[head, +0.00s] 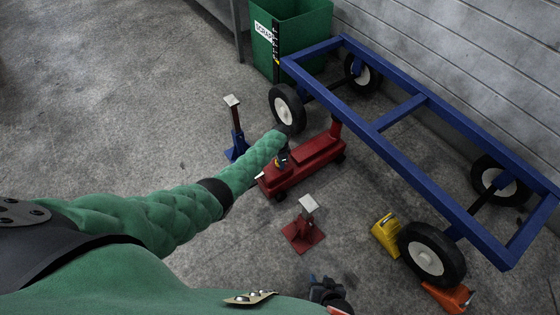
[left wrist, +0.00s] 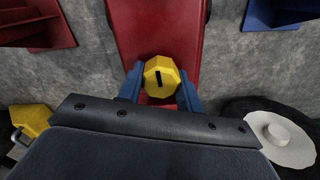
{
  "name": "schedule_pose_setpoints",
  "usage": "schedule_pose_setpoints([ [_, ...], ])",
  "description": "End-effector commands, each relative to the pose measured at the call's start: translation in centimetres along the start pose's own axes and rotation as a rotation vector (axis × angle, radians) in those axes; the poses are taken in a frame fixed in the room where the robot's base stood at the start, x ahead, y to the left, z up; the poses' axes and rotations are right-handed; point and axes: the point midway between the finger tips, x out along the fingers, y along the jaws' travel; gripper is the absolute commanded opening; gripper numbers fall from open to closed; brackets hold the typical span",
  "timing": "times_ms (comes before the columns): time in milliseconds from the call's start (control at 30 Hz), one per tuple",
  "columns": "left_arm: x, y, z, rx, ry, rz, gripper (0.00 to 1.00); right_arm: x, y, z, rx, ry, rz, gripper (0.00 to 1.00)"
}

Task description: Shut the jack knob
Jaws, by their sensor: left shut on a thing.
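The red floor jack (head: 305,165) lies beside the blue cart, its raised end under the frame. It fills the upper middle of the left wrist view (left wrist: 158,30). The jack knob (left wrist: 160,76) is yellow and many-sided, with a dark mark across its face. My left gripper (left wrist: 160,84) is shut on the knob, with one blue finger on each side. In the head view my left gripper (head: 283,158) is at the near end of the jack, and my arm hides most of the knob. My right gripper (head: 328,290) is low in the head view, away from the jack; its jaws are unclear.
A blue cart frame (head: 400,112) on black wheels stands along the wall. A blue stand (head: 237,140) and a red stand (head: 305,228) flank the jack. A yellow chock (head: 384,236) and an orange chock (head: 450,298) sit by the near wheel. A green bin (head: 300,35) stands behind.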

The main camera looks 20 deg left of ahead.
Motion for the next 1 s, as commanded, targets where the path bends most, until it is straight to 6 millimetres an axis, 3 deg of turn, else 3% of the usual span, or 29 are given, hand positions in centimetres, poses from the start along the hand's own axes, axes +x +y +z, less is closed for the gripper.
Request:
schedule_pose_setpoints([
  [733, 0.04, 0.08, 0.0, 0.094, 0.0, 0.001, 0.13, -0.06, 0.13, -0.1, -0.001, -0.001, 0.002, 0.36],
  [767, 0.04, 0.08, -0.01, 0.094, 0.0, 0.001, 0.37, -0.05, 0.14, -0.11, -0.001, -0.001, 0.002, 0.36],
  [867, 0.04, 0.07, -0.01, 0.093, 0.0, 0.001, 0.57, -0.04, 0.15, -0.15, -0.001, 0.0, 0.002, 0.36],
  [1000, 0.02, 0.05, -0.01, 0.093, 0.0, 0.0, 0.57, -0.03, 0.16, -0.18, -0.001, 0.0, 0.002, 0.36],
])
